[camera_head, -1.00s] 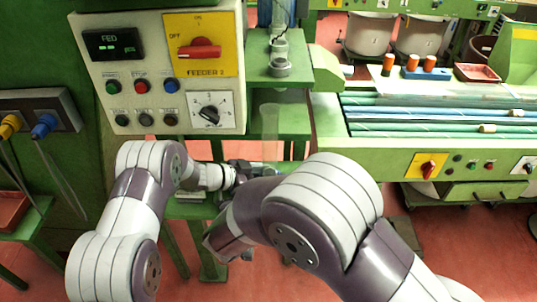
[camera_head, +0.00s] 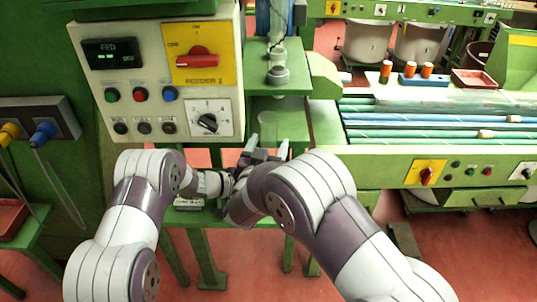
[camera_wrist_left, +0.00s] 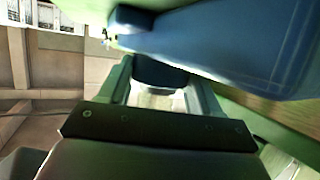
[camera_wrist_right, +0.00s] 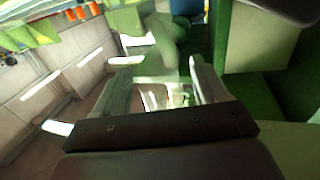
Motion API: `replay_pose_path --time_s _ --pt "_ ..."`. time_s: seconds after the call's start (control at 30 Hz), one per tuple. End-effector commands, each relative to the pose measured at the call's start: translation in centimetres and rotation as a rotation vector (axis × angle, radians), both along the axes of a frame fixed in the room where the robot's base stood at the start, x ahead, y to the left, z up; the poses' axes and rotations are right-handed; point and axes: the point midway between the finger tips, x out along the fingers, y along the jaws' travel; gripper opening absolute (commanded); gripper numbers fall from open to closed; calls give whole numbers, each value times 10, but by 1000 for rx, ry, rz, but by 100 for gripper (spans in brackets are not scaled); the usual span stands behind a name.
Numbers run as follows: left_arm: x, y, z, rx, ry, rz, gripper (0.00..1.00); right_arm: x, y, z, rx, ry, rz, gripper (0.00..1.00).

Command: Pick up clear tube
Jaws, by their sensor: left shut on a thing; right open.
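The clear tube (camera_head: 267,120) is upright and faint in the head view, in front of the green stand. My right gripper (camera_head: 268,146) is open, its fingers on either side of the tube. In the right wrist view a translucent shape, which looks like the tube (camera_wrist_right: 160,88), lies between the open fingers (camera_wrist_right: 160,85). My left gripper is low by the tube's lower end, mostly hidden behind my right arm in the head view. In the left wrist view its fingers (camera_wrist_left: 160,92) are around a pale translucent piece, apparently the tube; a dark part partly covers it.
A feeder control panel (camera_head: 158,75) stands close on the left. A green shelf (camera_head: 262,78) carries a small clear fitting (camera_head: 278,74) just behind the tube. A green machine bench (camera_head: 400,165) with orange stoppers (camera_head: 386,70) and a red tray (camera_head: 473,78) is on the right.

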Motion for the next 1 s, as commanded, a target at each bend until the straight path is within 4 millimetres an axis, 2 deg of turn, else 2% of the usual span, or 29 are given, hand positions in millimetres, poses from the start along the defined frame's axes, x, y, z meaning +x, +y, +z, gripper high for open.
replay_pose_path --time_s 0.2,0.23,0.3,0.4,0.7,0.97,1.0 --pt "0 0 -1 1 2 0 22 2 0 0 -1 1 0 73" --pt "0 0 -1 1 2 0 22 2 0 0 -1 1 0 66" --pt "0 0 -1 1 2 0 22 2 0 0 -1 1 0 44" --pt "0 0 -1 1 2 0 22 2 -1 0 -1 1 0 17" --pt "0 0 -1 1 2 0 22 2 0 2 0 0 0 16" --pt "0 0 -1 1 2 0 22 1 -1 36 3 -2 -1 16" --pt "0 0 -1 1 2 0 22 2 -8 36 -1 0 -4 16"
